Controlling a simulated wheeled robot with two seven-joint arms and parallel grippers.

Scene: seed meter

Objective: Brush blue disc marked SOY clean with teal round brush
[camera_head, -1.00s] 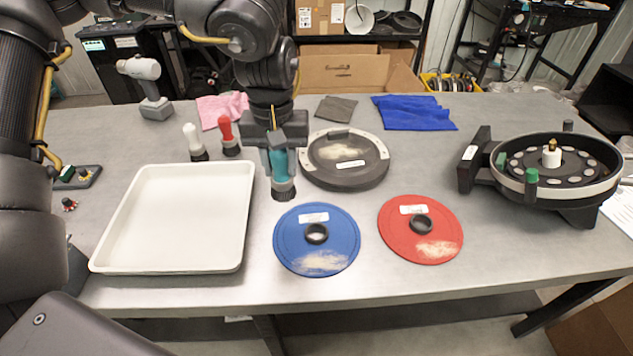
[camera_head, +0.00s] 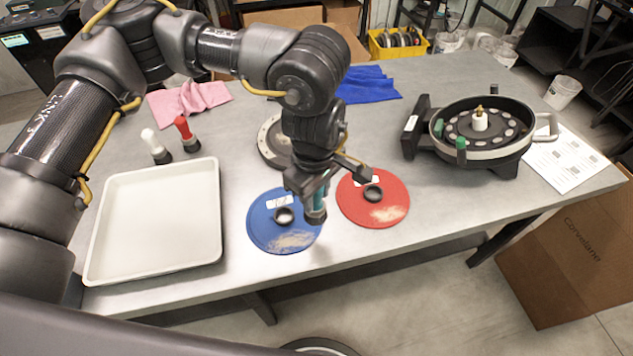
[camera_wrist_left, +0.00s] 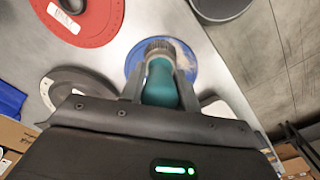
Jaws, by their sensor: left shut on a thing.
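The blue disc (camera_head: 262,236) lies flat on the table, with a white label, a dark ring at its centre and a pale dusty patch near its front edge. The label is too small to read. My left gripper (camera_head: 314,196) is shut on the teal round brush (camera_head: 317,212), which hangs bristles down over the right edge of the disc. In the left wrist view the teal brush (camera_wrist_left: 160,85) stands between the fingers and hides part of the blue disc (camera_wrist_left: 133,62). I cannot tell whether the bristles touch. My right gripper is not in view.
A red disc (camera_head: 350,210) with a pale patch lies close to the right. A grey disc (camera_head: 268,150) is partly hidden behind my arm. A white tray (camera_head: 100,265) is at left, with white (camera_head: 157,147) and red (camera_head: 187,134) brushes behind it. The seed meter (camera_head: 425,150) stands at right.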

